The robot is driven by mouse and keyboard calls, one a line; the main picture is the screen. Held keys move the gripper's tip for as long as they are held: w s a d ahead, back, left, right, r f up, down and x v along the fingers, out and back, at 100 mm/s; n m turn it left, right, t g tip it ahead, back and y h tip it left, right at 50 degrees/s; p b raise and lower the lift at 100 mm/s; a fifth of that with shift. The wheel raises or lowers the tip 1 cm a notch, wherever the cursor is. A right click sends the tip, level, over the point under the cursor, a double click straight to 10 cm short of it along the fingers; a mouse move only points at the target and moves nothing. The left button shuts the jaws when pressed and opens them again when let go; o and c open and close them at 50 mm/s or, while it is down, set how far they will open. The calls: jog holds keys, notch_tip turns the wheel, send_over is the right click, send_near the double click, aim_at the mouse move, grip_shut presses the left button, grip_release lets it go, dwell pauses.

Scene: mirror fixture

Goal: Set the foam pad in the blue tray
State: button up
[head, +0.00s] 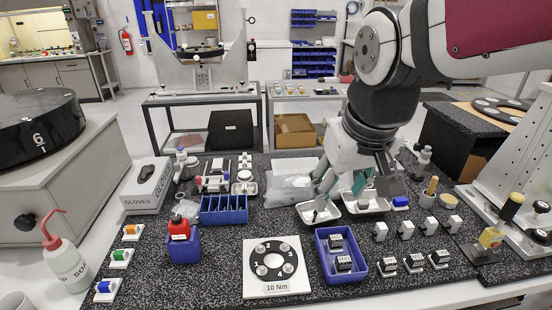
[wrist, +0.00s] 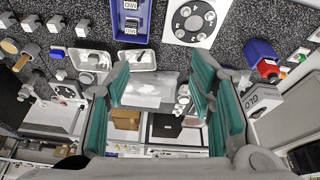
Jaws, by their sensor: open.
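The blue tray (head: 324,262) lies on the speckled bench right of centre, with two dark labelled blocks in it. It also shows at the top of the wrist view (wrist: 114,22). I cannot tell for certain which thing is the foam pad. A small bright blue block (head: 400,202) lies right of the white dishes and also shows in the wrist view (wrist: 57,52). My gripper (head: 343,187) is open and empty, with teal fingers spread above the white dishes, behind the blue tray. The fingers also show in the wrist view (wrist: 160,92).
Two white dishes, one with a dark item (head: 310,217) and one with a round grey piece (head: 376,208), are below my gripper. A white plate with numbered holes (head: 255,286) lies left of the tray. Several small labelled blocks stand to its right. A blue divided bin (head: 223,217) is further left.

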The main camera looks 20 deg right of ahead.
jog(key=s+a+r+t, duration=0.1)
jog(key=s+a+r, duration=0.1)
jog(key=s, duration=0.4)
jog(key=shift+s+a+n+t+y, duration=0.25)
jog(key=shift+a+n+t+y, duration=0.05)
jog(key=shift+a+n+t, duration=0.1)
dwell(0.8)
